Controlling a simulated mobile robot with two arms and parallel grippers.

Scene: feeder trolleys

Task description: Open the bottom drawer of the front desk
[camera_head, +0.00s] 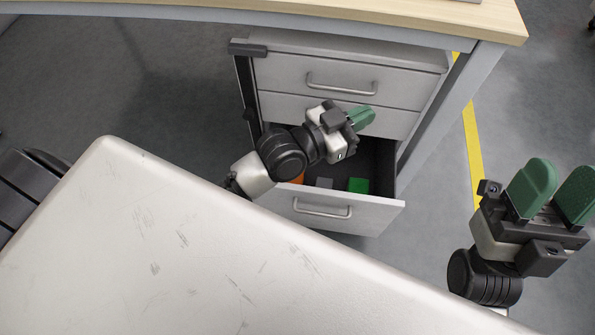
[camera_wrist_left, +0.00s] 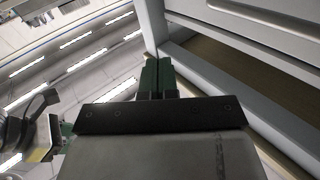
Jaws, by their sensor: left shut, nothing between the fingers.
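The drawer unit stands under the front desk (camera_head: 400,22) in the head view. Its bottom drawer (camera_head: 375,212) is pulled out, with a bar handle (camera_head: 322,208) on its front. The top drawer (camera_head: 290,75) and middle drawer (camera_head: 283,105) are closed. My left gripper (camera_head: 362,117) is above the open bottom drawer, in front of the middle drawer, shut and empty. It hides part of the drawer's inside. Its shut green fingers also show in the left wrist view (camera_wrist_left: 158,75). My right gripper (camera_head: 556,190) is open and empty at the right, away from the drawers.
Inside the bottom drawer are a green block (camera_head: 358,185), a grey block (camera_head: 324,183) and a partly hidden orange item (camera_head: 298,179). A white worktop (camera_head: 200,240) fills the near left. A desk leg (camera_head: 450,105) stands right of the drawers. Floor lies clear beyond it.

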